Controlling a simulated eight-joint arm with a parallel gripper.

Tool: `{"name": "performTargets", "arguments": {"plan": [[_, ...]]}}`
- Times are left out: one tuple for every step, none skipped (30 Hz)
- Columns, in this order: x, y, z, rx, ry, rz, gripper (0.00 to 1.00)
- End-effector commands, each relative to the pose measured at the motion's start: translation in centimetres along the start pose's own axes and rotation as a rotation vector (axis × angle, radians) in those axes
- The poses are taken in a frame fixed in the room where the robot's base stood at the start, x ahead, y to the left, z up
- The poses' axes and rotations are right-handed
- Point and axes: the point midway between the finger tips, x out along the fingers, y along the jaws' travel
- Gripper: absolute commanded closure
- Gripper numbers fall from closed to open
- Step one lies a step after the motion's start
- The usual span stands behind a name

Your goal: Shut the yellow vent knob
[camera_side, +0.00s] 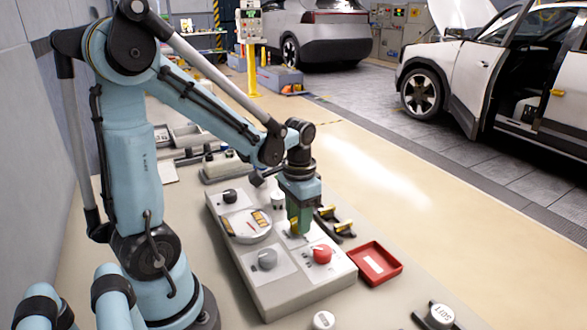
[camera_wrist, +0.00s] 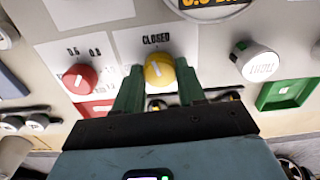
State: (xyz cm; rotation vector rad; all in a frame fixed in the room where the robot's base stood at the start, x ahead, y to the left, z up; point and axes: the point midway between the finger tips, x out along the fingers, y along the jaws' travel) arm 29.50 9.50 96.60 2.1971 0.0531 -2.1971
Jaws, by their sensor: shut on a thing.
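The yellow vent knob (camera_wrist: 159,70) sits on the panel below the word CLOSED in the wrist view. A pale pointer line on its face points roughly up toward that word. My gripper (camera_wrist: 158,78) has its green fingers on either side of the knob and is shut on it. In the side view my gripper (camera_side: 297,228) reaches down to the panel, and its fingers mostly hide the yellow knob.
A red knob (camera_side: 322,254) is close beside my gripper. A grey knob (camera_side: 266,259), a black knob (camera_side: 229,196) and a round gauge (camera_side: 246,226) share the panel. A red tray (camera_side: 392,266) lies to its right. A green tray (camera_wrist: 264,101) shows in the wrist view.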

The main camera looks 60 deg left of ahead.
Motion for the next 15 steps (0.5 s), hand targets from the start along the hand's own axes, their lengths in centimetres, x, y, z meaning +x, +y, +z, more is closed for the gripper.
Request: {"name": "performTargets", "arguments": {"plan": [[-0.04,0.0,-0.01,0.03,-0.001,0.001,0.91],[-0.05,0.0,-0.01,0.047,-0.001,0.001,0.91],[-0.05,0.01,-0.01,0.069,-0.001,0.001,0.91],[-0.05,0.01,-0.01,0.082,-0.001,0.001,0.91],[-0.05,0.01,-0.01,0.097,-0.001,0.001,0.91],[-0.05,0.01,-0.01,0.112,-0.001,0.001,0.91],[-0.05,0.01,-0.01,0.124,-0.001,0.001,0.91],[-0.05,0.01,-0.01,0.133,-0.001,0.001,0.91],[-0.05,0.01,-0.01,0.145,-0.001,0.001,0.91],[-0.05,0.01,-0.01,0.153,-0.001,0.001,0.91],[-0.05,0.01,-0.01,0.159,-0.001,0.001,0.91],[-0.05,0.01,-0.01,0.166,-0.001,0.001,0.91],[-0.05,0.01,-0.01,0.17,-0.001,0.001,0.91],[-0.05,0.01,-0.01,0.174,-0.001,0.001,0.91],[-0.05,0.01,-0.01,0.178,-0.001,0.001,0.91]]}}
